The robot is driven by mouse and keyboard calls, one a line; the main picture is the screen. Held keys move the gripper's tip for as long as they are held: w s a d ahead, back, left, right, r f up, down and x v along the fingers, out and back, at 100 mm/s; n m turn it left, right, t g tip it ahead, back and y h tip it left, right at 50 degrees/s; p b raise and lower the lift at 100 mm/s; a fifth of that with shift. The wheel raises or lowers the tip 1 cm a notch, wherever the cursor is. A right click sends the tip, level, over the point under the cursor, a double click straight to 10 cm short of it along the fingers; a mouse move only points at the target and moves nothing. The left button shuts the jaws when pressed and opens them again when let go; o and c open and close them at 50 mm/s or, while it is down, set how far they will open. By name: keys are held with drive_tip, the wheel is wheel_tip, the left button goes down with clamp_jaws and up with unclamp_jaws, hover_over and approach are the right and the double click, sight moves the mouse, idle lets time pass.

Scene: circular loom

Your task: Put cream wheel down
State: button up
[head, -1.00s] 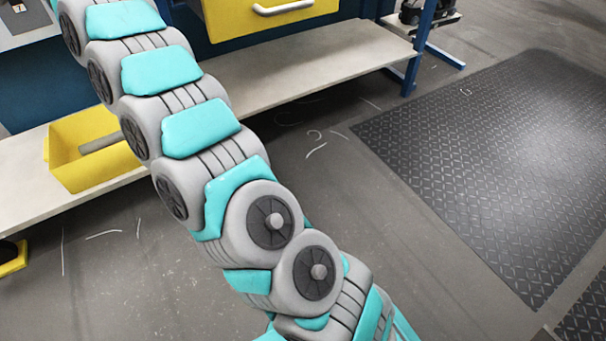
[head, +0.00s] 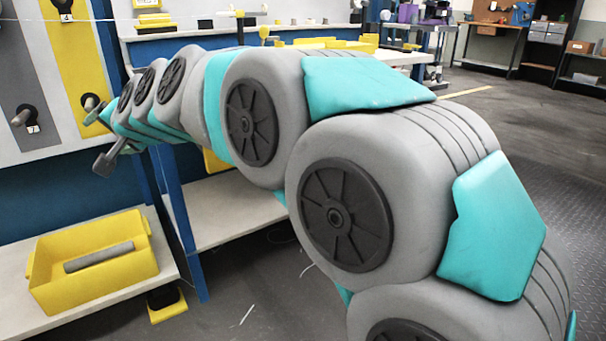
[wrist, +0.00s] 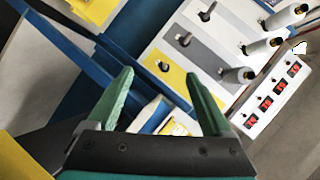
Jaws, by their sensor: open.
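My gripper (wrist: 158,73) is open in the wrist view, its two green fingers apart with nothing held between them. In the head view the far end of my arm is at the left, by the peg board (head: 40,70), and the fingers are small and partly hidden there. I cannot make out a cream wheel for certain in either view. The wrist view shows several pale cylinders (wrist: 240,75) on the right of the board (wrist: 215,45), clear of my fingers. The board has grey, white and yellow strips with dark holders.
A yellow bin (head: 95,262) holding a grey cylinder (head: 99,256) stands on a low pale shelf (head: 30,310) at the lower left. A white panel with red displays (wrist: 272,102) is at the right in the wrist view. A workbench (head: 220,38) stands behind my arm. Dark floor is clear at the right.

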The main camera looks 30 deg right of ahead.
drive_tip(key=s+d+f+n+g+h, duration=0.1)
drive_tip(key=s+f+n+g, duration=0.1)
drive_tip(key=s+f, duration=0.4)
drive_tip(key=s+d+f+n+g, duration=0.1)
drive_tip(key=s+f+g, duration=0.2)
drive_tip(key=s+f, duration=0.25)
drive_tip(key=s+d+f+n+g+h, duration=0.1)
drive_tip(key=s+d+f+g, duration=0.2)
drive_tip(key=s, duration=0.7)
drive_tip(key=s+d+f+n+g+h, duration=0.2)
drive_tip(key=s+d+f, duration=0.4)
drive_tip(key=s, duration=0.5)
drive_tip(key=s+d+f+n+g+h, duration=0.1)
drive_tip(key=s+d+f+g, duration=0.3)
drive_tip(key=s+f, duration=0.4)
drive_tip(key=s, duration=0.3)
drive_tip(key=shift+d+n, duration=0.15)
drive_tip(key=shift+n, duration=0.15)
drive_tip(key=shift+w, duration=0.1)
drive_tip(key=shift+c, duration=0.3)
